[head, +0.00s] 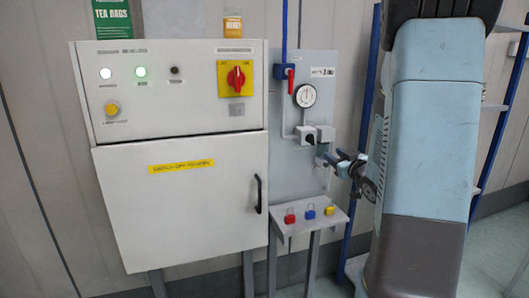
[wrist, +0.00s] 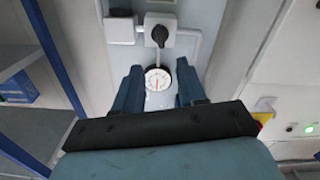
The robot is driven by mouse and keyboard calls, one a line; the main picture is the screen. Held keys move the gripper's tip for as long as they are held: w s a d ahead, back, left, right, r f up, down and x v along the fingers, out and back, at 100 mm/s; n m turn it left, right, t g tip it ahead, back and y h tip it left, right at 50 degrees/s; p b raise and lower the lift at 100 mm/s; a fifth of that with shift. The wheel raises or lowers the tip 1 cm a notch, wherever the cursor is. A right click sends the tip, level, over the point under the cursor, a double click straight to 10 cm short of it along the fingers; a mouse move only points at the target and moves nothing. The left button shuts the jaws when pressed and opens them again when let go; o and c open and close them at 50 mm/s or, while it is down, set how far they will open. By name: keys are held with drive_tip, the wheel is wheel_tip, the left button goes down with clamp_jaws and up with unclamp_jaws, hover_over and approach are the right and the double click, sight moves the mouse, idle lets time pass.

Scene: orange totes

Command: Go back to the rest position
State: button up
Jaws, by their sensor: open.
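My gripper (head: 331,160) is in front of the grey panel (head: 318,80), just below a white box with a black knob (head: 310,139). In the wrist view my gripper (wrist: 160,82) has its two blue fingers apart with nothing between them. The round gauge (wrist: 157,78) shows in the gap behind them, and the black knob (wrist: 160,35) is above it. I cannot tell the exact distance from the fingertips to the panel. My arm fills the right of the head view and hides what is behind it.
A white cabinet (head: 183,205) with a red rotary switch (head: 236,77) stands left of the panel. A small shelf (head: 310,222) with red, blue and yellow padlocks is below the gripper. A red-handled valve (head: 290,76) is above. Blue shelving (head: 503,115) stands at the right.

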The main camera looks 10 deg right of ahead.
drive_tip(key=shift+r, duration=0.1)
drive_tip(key=s+a+r+m+g+h, duration=0.3)
drive_tip(key=s+a+r+g+h, duration=0.1)
drive_tip(key=s+a+r+g, duration=0.15)
drive_tip(key=s+a+g+y, duration=0.1)
drive_tip(key=s+a+g, duration=0.1)
drive_tip(key=s+a, duration=0.2)
drive_tip(key=s+a+g+y, duration=0.1)
drive_tip(key=s+a, duration=0.4)
drive_tip(key=s, duration=0.6)
drive_tip(key=s+a+g, duration=0.4)
drive_tip(key=s, duration=0.4)
drive_tip(key=shift+s+a+r+m+y, duration=0.15)
drive_tip(key=shift+a+m+y, duration=0.15)
drive_tip(key=shift+a+y, duration=0.1)
drive_tip(key=shift+a, duration=0.15)
